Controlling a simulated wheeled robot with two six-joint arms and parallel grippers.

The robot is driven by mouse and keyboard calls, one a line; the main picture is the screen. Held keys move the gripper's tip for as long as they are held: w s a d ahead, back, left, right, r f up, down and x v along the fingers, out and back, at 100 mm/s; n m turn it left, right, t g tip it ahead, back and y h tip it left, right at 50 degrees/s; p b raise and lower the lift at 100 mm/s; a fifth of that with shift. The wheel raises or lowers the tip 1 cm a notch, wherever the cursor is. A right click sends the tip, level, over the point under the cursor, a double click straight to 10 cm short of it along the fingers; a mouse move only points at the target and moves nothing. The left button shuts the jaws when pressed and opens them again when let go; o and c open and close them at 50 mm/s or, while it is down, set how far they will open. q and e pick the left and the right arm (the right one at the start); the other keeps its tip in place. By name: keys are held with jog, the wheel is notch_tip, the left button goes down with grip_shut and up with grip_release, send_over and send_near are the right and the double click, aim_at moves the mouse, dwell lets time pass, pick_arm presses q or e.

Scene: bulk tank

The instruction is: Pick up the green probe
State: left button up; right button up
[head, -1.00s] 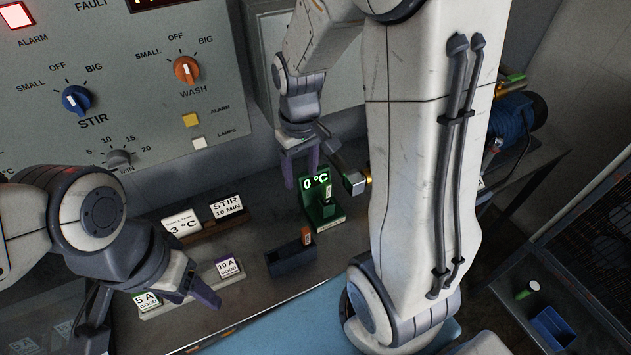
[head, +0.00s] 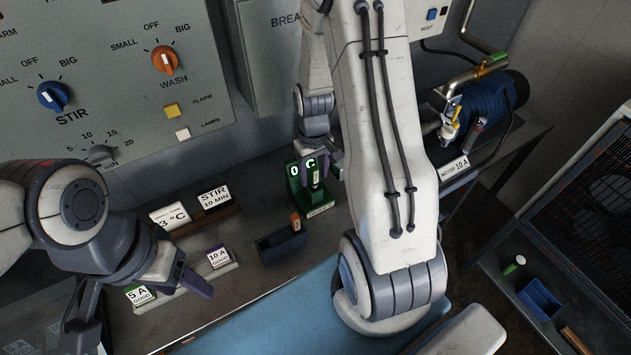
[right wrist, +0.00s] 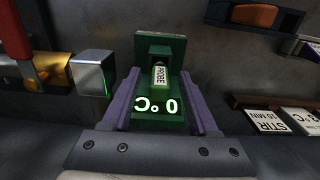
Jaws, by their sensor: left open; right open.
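The green probe (right wrist: 160,78), labelled PROBE, stands in a green holder (right wrist: 172,45) with a lit 0 °C display. In the head view the green holder (head: 320,208) is on the bench, partly hidden by my right gripper (head: 318,170). In the right wrist view my right gripper (right wrist: 160,85) is open, with one purple finger on each side of the probe and visible gaps between. My left gripper (head: 183,286) is open and empty, low over the bench near the fuse tray.
A dark box (head: 280,248) with an orange-topped item stands in front of the holder. The 5 A and 10 A fuse tray (head: 190,284) and the 3 °C and STIR cards (head: 212,197) are to its left. A metal block (right wrist: 97,75) is close beside the holder.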

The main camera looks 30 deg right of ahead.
jog(key=shift+f, duration=0.7)
grip_shut()
